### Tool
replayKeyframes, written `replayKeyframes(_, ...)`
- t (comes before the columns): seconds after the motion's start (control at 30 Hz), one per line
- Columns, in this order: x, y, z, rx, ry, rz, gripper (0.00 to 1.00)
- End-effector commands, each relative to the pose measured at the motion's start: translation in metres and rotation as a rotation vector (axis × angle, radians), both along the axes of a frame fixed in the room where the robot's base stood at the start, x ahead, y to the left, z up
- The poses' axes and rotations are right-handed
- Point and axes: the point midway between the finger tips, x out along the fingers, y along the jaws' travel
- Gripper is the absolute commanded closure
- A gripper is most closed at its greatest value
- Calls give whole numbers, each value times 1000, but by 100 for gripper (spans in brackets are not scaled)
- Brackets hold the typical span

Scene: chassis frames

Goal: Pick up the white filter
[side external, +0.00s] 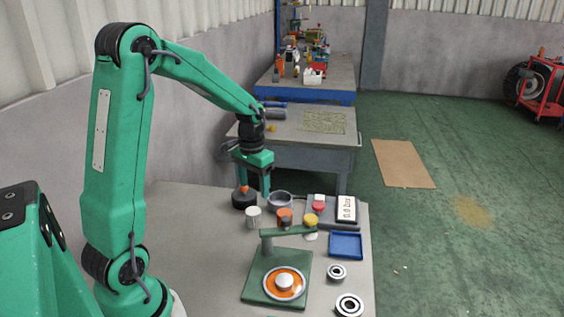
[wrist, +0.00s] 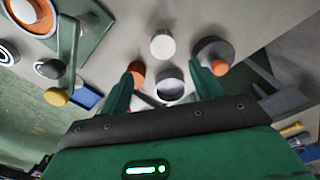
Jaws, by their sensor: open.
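The white filter (side external: 253,217) is a small white cylinder standing upright on the grey table. In the wrist view it is a pale round top (wrist: 162,46), beyond the fingertips and between their lines. My gripper (side external: 254,192) is open and points down, above and slightly behind the filter in the side view. In the wrist view my gripper (wrist: 167,70) has its two green fingers apart with nothing held between them. The filter stands clear of both fingers.
Close by are a dark round part with an orange top (side external: 244,199), a grey ring-shaped bowl (side external: 280,199) and an orange-and-dark cylinder (side external: 285,217). A green press-like fixture (side external: 262,284), a blue tray (side external: 346,245) and bearings (side external: 349,305) lie nearer.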

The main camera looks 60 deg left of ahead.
Motion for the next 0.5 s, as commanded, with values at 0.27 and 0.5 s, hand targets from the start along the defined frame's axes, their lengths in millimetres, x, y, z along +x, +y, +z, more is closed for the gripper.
replayKeyframes(0.27, 1, 6, -8, -5, 12, 7, 35)
replayKeyframes(0.5, 1, 6, -22, -7, 14, 7, 35)
